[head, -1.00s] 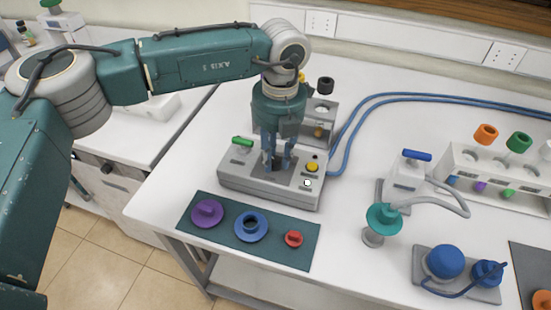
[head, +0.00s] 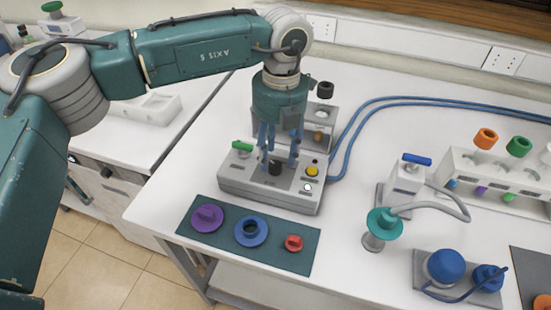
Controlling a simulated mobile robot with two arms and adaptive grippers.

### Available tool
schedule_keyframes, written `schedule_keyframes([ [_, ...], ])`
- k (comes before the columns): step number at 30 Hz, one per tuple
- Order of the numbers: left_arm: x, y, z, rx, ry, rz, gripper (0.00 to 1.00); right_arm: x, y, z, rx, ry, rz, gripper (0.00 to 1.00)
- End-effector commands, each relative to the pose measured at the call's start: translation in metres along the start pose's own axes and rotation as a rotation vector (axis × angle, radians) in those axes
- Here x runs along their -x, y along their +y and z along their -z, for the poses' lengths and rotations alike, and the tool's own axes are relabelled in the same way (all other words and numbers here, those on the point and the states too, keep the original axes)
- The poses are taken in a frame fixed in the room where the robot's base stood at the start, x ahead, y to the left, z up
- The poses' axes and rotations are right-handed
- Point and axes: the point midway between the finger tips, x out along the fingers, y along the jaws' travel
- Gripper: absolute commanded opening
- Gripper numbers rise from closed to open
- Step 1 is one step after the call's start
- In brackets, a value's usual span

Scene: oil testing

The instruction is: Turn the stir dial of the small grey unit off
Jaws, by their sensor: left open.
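The small grey unit (head: 240,184) sits on the white table near the middle of the head view. On its top are a green handle or switch (head: 242,147) at the left, a black dial (head: 275,168) in the middle and a yellow button (head: 312,171) at the right. My left gripper (head: 280,160) points down over the middle of the unit. Its fingers are spread to either side above the black dial, and nothing is held between them. I cannot read the dial's markings. My right gripper is not in view.
A dark mat (head: 220,236) in front holds a purple piece (head: 207,217), a blue ring (head: 251,230) and a red knob (head: 293,243). Blue hoses (head: 400,101) run behind the unit. A teal-topped stand (head: 383,222) and a white rack (head: 490,172) stand to the right.

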Motion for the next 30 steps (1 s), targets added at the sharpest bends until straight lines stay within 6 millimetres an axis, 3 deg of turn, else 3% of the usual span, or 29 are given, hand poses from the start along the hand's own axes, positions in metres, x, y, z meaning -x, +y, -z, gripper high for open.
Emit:
schedule_keyframes([
  [6, 0.050, 0.000, -0.001, 0.002, -0.005, 0.001, 0.44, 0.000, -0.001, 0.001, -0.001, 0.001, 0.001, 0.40],
  [12, 0.080, 0.000, -0.001, 0.000, -0.002, 0.000, 0.44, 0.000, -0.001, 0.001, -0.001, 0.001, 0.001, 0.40],
  [18, 0.090, 0.000, 0.000, 0.000, -0.001, 0.000, 0.44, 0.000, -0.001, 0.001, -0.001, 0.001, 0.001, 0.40],
  [30, 0.090, 0.000, 0.000, 0.000, -0.001, 0.001, 0.44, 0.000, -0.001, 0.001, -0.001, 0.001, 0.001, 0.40],
])
